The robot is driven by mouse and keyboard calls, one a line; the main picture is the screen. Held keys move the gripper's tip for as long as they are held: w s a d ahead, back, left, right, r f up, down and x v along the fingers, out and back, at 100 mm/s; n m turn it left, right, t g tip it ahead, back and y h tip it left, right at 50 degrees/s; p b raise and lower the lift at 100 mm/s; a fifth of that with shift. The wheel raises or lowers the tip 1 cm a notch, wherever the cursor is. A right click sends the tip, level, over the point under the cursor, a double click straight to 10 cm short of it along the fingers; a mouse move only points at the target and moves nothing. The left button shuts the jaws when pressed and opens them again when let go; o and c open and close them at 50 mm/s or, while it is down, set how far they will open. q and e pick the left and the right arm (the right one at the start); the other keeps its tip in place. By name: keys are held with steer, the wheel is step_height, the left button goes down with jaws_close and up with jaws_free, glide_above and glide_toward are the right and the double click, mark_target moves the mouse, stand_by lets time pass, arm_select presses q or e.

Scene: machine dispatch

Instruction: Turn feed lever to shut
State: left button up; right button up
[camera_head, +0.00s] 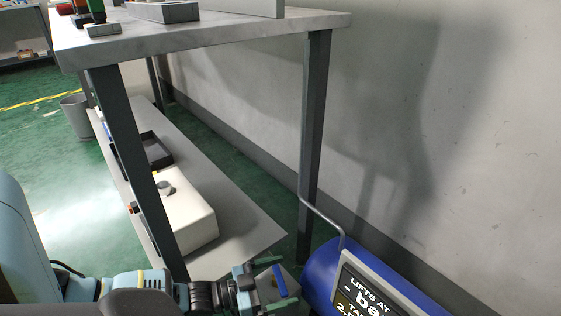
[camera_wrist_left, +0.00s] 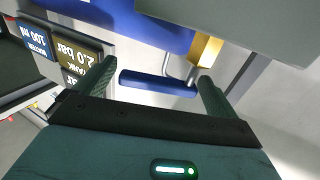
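The feed lever is a blue bar; it shows in the head view (camera_head: 279,279) at the bottom and in the left wrist view (camera_wrist_left: 157,83). In the wrist view it lies nearly crosswise between my two green fingers, with a gap visible at each end. My left gripper (camera_head: 268,284) is open around the lever and does not visibly grip it. A brass fitting (camera_wrist_left: 207,49) and a thin grey pipe sit close behind the lever. My right gripper is in neither view.
A blue tank (camera_head: 322,272) with a lettered panel (camera_head: 371,291) stands right of my gripper. A workbench (camera_head: 215,30) with dark legs and a lower shelf (camera_head: 240,228) stands left, holding a white box (camera_head: 186,222). The wall (camera_head: 450,130) closes the right side.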

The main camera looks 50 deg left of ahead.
arm_select(q)
steer(key=shift+r, duration=0.1)
steer(key=shift+s, duration=0.1)
steer(key=p+v, duration=0.2)
steer(key=v, duration=0.5)
steer(key=shift+s+a, duration=0.15)
steer(key=shift+s, duration=0.05)
